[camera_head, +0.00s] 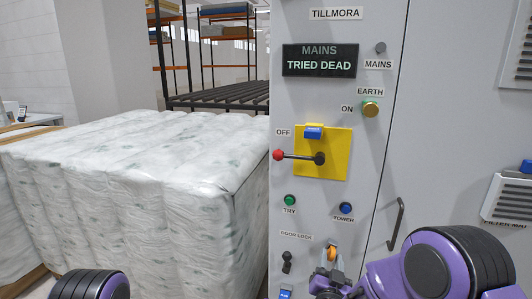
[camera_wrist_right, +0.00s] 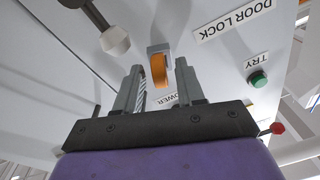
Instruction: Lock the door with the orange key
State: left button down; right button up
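The orange key (camera_head: 332,254) sits upright at a grey metal mount on the cabinet front, right of the DOOR LOCK label (camera_head: 296,235). In the right wrist view the orange key (camera_wrist_right: 158,70) lies between the fingers of my right gripper (camera_wrist_right: 159,82). The gripper is open, with a small gap on each side of the key. In the head view my right gripper (camera_head: 330,280) is just below the key. A black knob (camera_head: 287,257) is under the DOOR LOCK label. My left gripper is not in view; only purple and black arm parts show at the lower left.
The cabinet carries a yellow plate (camera_head: 335,165) with a blue block and a red-tipped lever, and a display reading TRIED DEAD (camera_head: 320,65). A door handle (camera_head: 397,222) stands out to the right. Wrapped white bales (camera_head: 140,190) fill the left. A pale knob (camera_wrist_right: 115,40) is close to the fingers.

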grip_shut()
jog(key=shift+r+n+p, duration=0.15)
jog(key=shift+n+p, duration=0.25)
jog(key=shift+n, duration=0.6)
jog(key=shift+c, duration=1.7)
grip_release()
jog(key=shift+n, duration=0.6)
jog(key=o, duration=0.4)
jog(key=shift+o, duration=0.2)
jog(key=shift+f, duration=0.2)
